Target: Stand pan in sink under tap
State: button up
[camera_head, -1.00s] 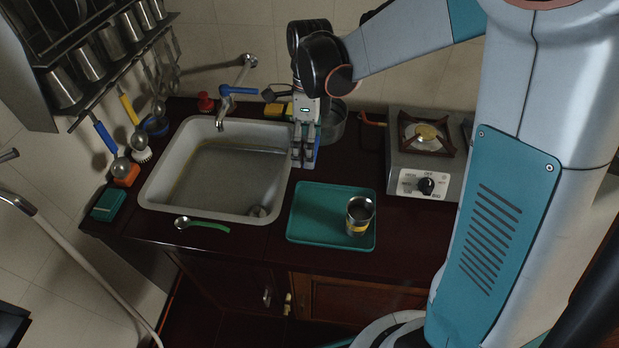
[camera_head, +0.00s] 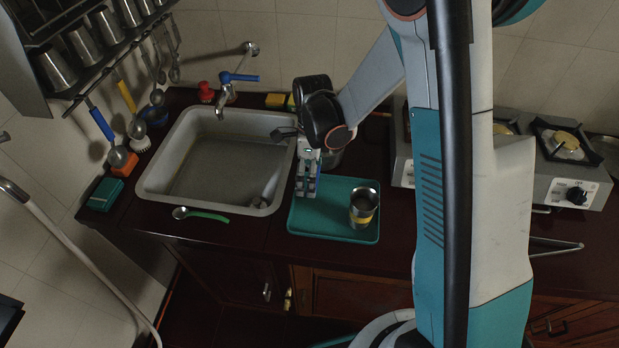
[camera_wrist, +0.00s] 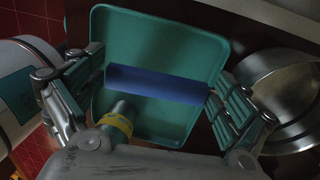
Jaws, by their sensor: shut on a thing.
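The pan (camera_wrist: 284,92) is round bare metal and shows beside the right finger in the wrist view. In the head view only a dark part of it (camera_head: 331,159) shows behind my gripper (camera_head: 306,188). In the wrist view my gripper (camera_wrist: 158,86) is shut on a blue bar (camera_wrist: 157,84), which appears to be the pan's handle; the fingers hide where it joins the pan. My gripper is over the left part of the teal tray (camera_head: 310,226), right of the sink (camera_head: 160,188). The tap (camera_head: 226,98) is at the sink's back edge.
A metal cup with a yellow band (camera_head: 363,206) stands on the tray, close to my gripper. A green-handled spoon (camera_head: 203,215) lies in front of the sink. A stove (camera_head: 570,185) is at right. Utensils hang at left. The sink basin looks mostly clear.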

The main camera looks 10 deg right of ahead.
jog(key=shift+f, duration=0.25)
jog(key=shift+f, duration=0.2)
jog(key=o, duration=1.3)
jog(key=shift+o, duration=0.2)
jog(key=shift+r, duration=0.1)
jog(key=shift+r, duration=0.1)
